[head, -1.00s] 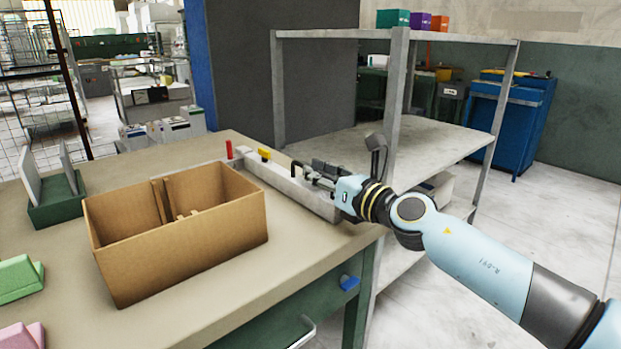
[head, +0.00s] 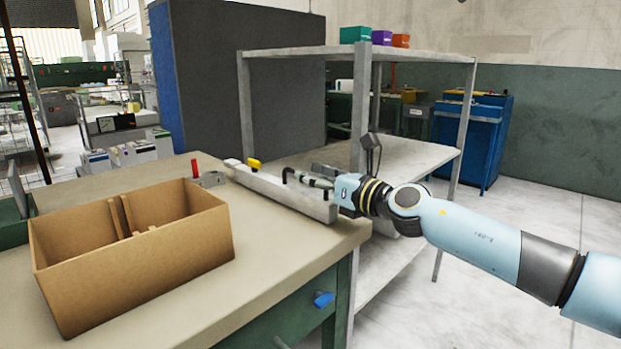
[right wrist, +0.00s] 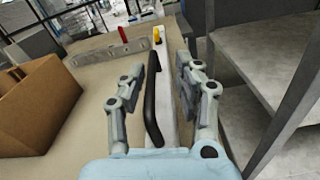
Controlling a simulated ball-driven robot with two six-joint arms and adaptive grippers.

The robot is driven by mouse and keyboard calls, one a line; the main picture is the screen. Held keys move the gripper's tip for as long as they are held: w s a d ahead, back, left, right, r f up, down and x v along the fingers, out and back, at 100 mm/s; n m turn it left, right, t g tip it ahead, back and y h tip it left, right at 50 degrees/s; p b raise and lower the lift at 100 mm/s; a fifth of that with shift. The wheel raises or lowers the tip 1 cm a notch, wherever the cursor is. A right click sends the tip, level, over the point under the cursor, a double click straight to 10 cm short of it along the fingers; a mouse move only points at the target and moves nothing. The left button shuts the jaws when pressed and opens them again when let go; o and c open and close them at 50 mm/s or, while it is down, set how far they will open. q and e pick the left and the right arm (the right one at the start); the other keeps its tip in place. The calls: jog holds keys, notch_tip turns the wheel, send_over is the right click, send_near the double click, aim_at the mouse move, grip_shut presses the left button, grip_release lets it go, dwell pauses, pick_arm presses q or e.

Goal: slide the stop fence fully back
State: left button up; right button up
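The stop fence appears to be the long pale grey bar (head: 290,195) along the table's far right edge. It has a yellow knob (head: 254,163) at its far end and a black handle (head: 288,174) on it. In the right wrist view the handle (right wrist: 151,105) runs lengthwise between the two fingers of my right gripper (right wrist: 168,65). The fingers are apart, with a visible gap on each side of the handle. In the head view this gripper (head: 312,178) is over the fence's near part. My left gripper is out of view.
A metal plate with a red lever (head: 195,166) lies left of the fence's far end. An open cardboard box (head: 135,265) stands on the table (head: 275,255) to the left. A grey shelf rack (head: 360,110) stands close behind the table's right edge.

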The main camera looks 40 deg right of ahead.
jog(key=shift+a, duration=0.2)
